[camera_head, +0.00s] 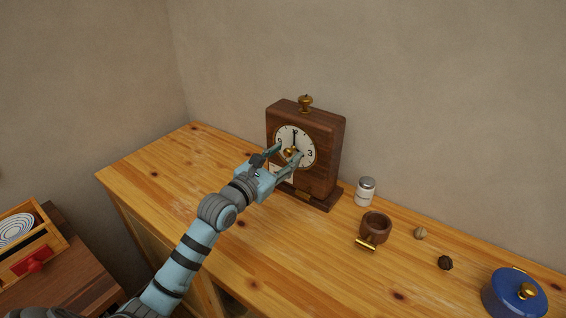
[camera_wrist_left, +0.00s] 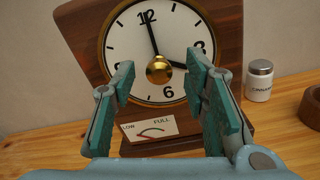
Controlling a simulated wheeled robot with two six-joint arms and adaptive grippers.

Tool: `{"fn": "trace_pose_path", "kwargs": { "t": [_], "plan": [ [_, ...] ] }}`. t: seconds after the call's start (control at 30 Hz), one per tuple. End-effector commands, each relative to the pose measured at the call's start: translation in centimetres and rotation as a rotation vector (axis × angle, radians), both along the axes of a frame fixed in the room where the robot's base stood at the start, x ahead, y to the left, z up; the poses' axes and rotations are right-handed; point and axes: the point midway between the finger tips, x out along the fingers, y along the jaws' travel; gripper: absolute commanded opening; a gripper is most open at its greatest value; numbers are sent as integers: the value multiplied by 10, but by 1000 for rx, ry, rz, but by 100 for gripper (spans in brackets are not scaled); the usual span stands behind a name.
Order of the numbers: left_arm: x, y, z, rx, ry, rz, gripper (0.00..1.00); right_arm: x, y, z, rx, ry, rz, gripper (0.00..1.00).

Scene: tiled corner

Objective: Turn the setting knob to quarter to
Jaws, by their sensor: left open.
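A wooden clock (camera_head: 325,135) stands upright on the wooden counter, against the wall. Its round white dial (camera_wrist_left: 125,45) carries a brass setting knob (camera_wrist_left: 159,69) at the centre, also visible in the head view (camera_head: 290,153). The long black hand points to 12; the short hand points to the right, below the 3, near where 4 would be. My left gripper (camera_head: 284,155) is open in front of the dial. In the left wrist view its fingers (camera_wrist_left: 158,78) are on either side of the knob, with gaps visible. My right gripper is not in view.
A Low/Full gauge (camera_wrist_left: 150,129) is below the dial. Right of the clock are a white shaker (camera_head: 365,192), a brown cup (camera_head: 375,226), two small round items and a blue lidded pot (camera_head: 508,297). The counter left of the clock (camera_head: 180,165) is clear.

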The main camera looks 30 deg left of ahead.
Motion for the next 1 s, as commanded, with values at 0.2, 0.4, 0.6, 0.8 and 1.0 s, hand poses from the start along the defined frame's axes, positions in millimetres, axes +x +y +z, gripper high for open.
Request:
{"fn": "trace_pose_path", "kwargs": {
  "t": [0.2,0.4,0.6,0.8,1.0],
  "plan": [
    [0,0,0,0,0,0,31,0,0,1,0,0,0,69],
    [0,0,0,0,0,0,0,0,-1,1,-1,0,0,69],
    [0,0,0,4,0,0,0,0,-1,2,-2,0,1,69],
    [-1,0,1,46,-5,1,0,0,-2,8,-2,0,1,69],
    [-1,0,2,150,-17,2,0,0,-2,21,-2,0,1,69]
  ]
}}
